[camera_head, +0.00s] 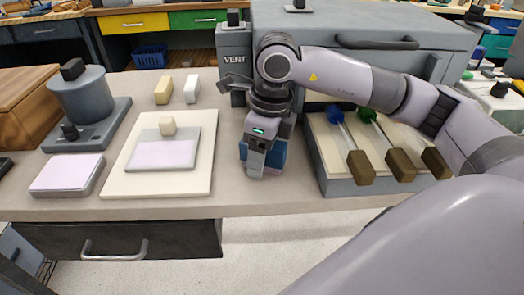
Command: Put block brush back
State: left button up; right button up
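My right gripper (262,170) points down over the table in the middle of the head view, just left of the rod tray. A blue block (279,154), which looks like the block brush, shows right behind and beside its fingers. The gripper hides much of the block, so I cannot tell whether the fingers are closed on it or whether it touches the table. My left gripper is not in view.
A grey tray (323,168) holds several brown-handled rods on the right. A cream board (117,182) with a pale slab (160,154) lies left. Two small blocks (163,90) (192,89) stand behind it. A grey vent box (234,58) stands behind the gripper.

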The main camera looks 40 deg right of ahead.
jog(key=shift+r, duration=0.55)
jog(key=r, duration=0.3)
jog(key=r+p, duration=0.1)
jog(key=r, duration=0.3)
jog(key=s+r, duration=0.1)
jog(key=r, duration=0.3)
jog(key=shift+s+d+r, duration=0.1)
jog(key=shift+d, duration=0.3)
